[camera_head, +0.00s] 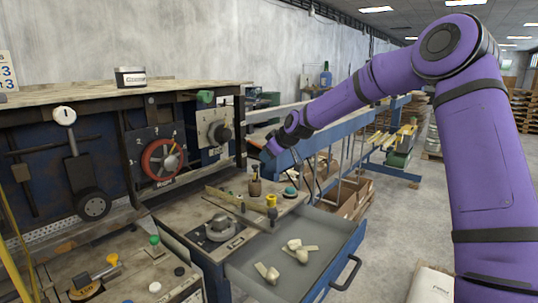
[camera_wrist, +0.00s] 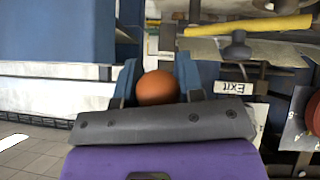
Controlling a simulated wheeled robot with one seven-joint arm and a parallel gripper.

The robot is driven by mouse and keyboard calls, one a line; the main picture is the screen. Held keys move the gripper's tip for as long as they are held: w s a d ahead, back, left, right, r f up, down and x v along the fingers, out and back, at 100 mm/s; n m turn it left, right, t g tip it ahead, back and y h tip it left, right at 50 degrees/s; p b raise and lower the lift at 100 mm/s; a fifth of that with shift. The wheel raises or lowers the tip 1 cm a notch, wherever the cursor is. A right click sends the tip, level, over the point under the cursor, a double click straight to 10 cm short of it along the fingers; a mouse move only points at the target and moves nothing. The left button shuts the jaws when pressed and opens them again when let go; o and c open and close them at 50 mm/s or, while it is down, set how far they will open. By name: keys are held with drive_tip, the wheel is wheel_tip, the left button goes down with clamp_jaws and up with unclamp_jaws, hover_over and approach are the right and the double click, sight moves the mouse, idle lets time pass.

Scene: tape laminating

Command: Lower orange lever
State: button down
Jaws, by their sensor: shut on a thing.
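The orange lever's round knob (camera_wrist: 157,88) shows in the wrist view, between the two blue fingers of my gripper (camera_wrist: 158,72). The fingers are shut on the knob, one on each side. The lever's shaft is hidden behind the knob and the gripper body. In the head view my gripper (camera_head: 268,152) is at the end of the purple arm, above the back of the workbench and right of the dial panel. The orange knob cannot be made out there.
An open grey drawer (camera_head: 330,236) with several pale pieces juts out at front right. A red wheel (camera_head: 162,160) is on the left panel.

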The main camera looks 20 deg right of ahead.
drive_tip(key=shift+r, duration=0.1)
drive_tip(key=c, duration=0.8)
unclamp_jaws()
drive_tip(key=shift+w+a, duration=0.1)
drive_tip(key=shift+s+d+r, duration=0.2)
drive_tip(key=shift+s+d, duration=0.05)
drive_tip(key=shift+s, duration=0.05)
drive_tip(key=v, duration=1)
drive_tip(key=shift+a, duration=0.1)
